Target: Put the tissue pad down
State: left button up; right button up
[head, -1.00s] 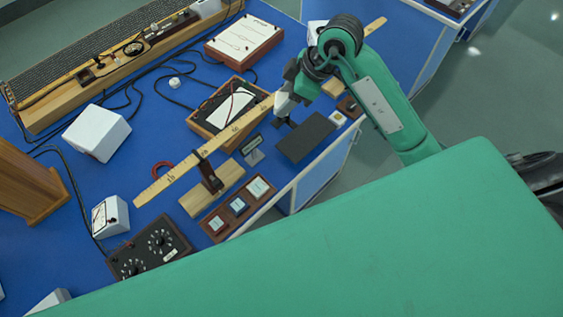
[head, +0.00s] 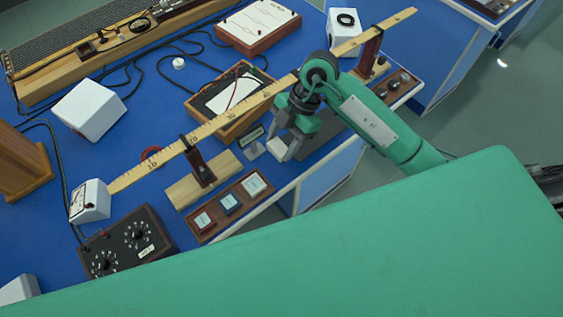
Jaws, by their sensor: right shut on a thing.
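My right gripper (head: 285,147) reaches down over the front of the blue bench, its arm coming in from the right. It is shut on a small pale tissue pad (head: 277,149), seen between and beside the grey fingers. The pad is partly hidden and hard to tell apart from the fingers. A dark grey mat (head: 321,146) lies just right of the gripper, partly covered by the arm. I cannot tell whether the pad touches the bench. My left gripper is not in view.
A long wooden metre rule (head: 215,125) on upright holders crosses close behind the gripper. A small label stand (head: 252,141) is just left of it. A wooden box (head: 212,122) stands behind the rule.

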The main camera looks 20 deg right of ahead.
aim_at(276, 174)
notch_tip(276, 174, down, 11)
jog(key=shift+r+p, duration=0.1)
jog(key=shift+p, duration=0.3)
jog(key=o, duration=0.9)
jog(key=b+v, duration=0.1)
jog(key=v, duration=1.1)
jog(key=shift+a, duration=0.1)
